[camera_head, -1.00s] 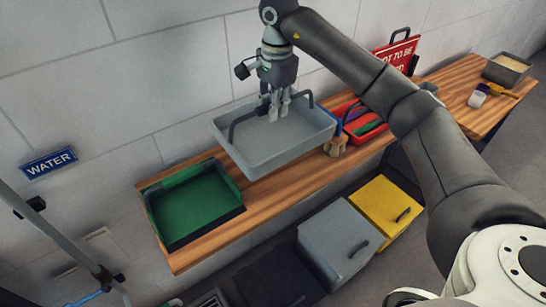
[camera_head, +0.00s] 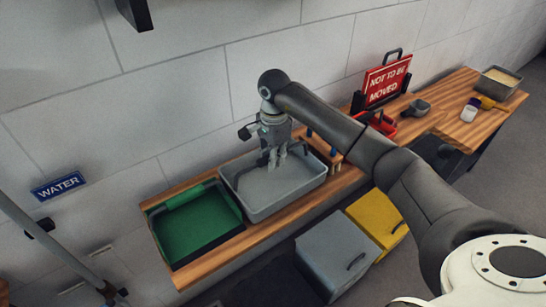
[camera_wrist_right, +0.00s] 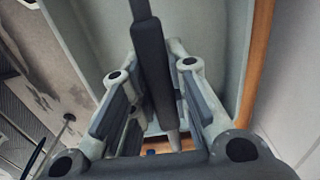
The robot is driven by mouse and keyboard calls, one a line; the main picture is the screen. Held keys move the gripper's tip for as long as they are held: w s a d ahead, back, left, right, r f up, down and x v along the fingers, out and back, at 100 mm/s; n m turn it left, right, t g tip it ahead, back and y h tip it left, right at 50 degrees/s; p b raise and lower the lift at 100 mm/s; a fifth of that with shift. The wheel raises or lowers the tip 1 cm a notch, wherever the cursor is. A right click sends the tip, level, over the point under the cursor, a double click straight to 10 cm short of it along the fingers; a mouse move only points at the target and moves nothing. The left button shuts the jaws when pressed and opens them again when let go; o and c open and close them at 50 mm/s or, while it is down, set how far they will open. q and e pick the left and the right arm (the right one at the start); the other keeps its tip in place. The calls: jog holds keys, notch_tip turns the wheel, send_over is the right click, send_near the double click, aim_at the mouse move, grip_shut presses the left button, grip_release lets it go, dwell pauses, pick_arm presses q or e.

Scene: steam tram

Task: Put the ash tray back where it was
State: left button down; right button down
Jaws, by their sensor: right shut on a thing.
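The ash tray, a grey rectangular pan (camera_head: 290,202) with dark handles, is at the wooden bench, just right of the green tray (camera_head: 192,238). It looks level and at or very near the bench top; I cannot tell whether it touches. My right gripper (camera_head: 274,158) points down over its far side, shut on a dark handle. In the right wrist view the dark handle bar (camera_wrist_right: 152,70) runs between the fingers (camera_wrist_right: 158,112), with the pale tray interior (camera_wrist_right: 215,48) beyond. The left gripper is not in view.
Right of the pan stand a wooden rack with upright pegs (camera_head: 330,150), a red sign (camera_head: 387,80), a small grey scoop (camera_head: 416,107) and a sand-filled box (camera_head: 499,82). Grey (camera_head: 335,255) and yellow (camera_head: 377,222) bins stand below the bench front.

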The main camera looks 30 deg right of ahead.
jog(key=shift+f, duration=0.3)
jog(key=shift+f, duration=0.1)
jog(key=shift+f, duration=0.15)
jog(key=c, duration=1.4)
grip_release()
